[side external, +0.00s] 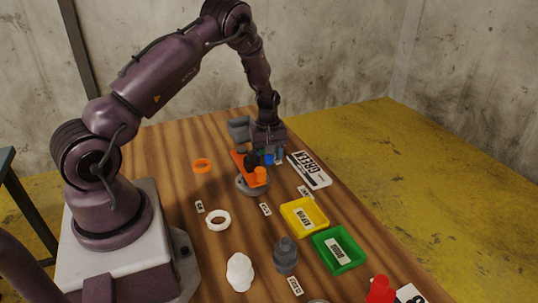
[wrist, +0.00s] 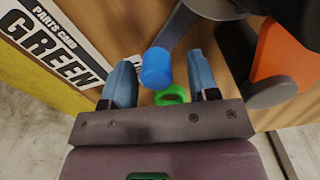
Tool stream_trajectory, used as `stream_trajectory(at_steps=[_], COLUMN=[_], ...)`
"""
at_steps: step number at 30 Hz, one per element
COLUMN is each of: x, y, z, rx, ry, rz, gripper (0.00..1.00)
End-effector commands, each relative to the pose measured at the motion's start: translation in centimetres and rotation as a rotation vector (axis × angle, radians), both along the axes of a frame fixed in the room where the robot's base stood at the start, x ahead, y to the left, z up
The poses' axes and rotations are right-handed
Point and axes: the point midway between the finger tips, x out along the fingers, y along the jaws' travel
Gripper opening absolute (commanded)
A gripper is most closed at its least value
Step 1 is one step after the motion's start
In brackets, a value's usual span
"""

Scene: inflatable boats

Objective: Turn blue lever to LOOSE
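The blue lever shows in the wrist view as a blue cylindrical knob (wrist: 157,68) on the end of a grey bar (wrist: 190,28). In the side view the blue part (side external: 269,158) is small, just under my gripper. My gripper (wrist: 162,75) is open, its two blue-grey fingers apart. The knob appears between the fingertips, with gaps on both sides; I cannot tell whether it is at their depth. In the side view my gripper (side external: 268,148) points down at the orange fixture (side external: 246,166) on its round grey base. No LOOSE mark is readable.
A green ring (wrist: 172,94) lies beyond the fingers. An orange part (wrist: 285,58) and dark pieces are close on the right. A "PARTS CARD GREEN" card (side external: 310,169) lies beside the fixture. Yellow (side external: 318,222) and green (side external: 351,258) trays stand in front.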

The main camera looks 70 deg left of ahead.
Motion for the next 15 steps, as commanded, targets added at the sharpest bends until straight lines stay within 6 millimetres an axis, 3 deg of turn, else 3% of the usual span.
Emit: stream_trajectory(at_steps=[9,15], x=[0.1,0.2], y=[-0.2,-0.2], z=[0.1,2.8], rx=[-0.001,0.001], ry=[-0.001,-0.004], rz=[-0.005,-0.007], gripper=[0.55,0.55])
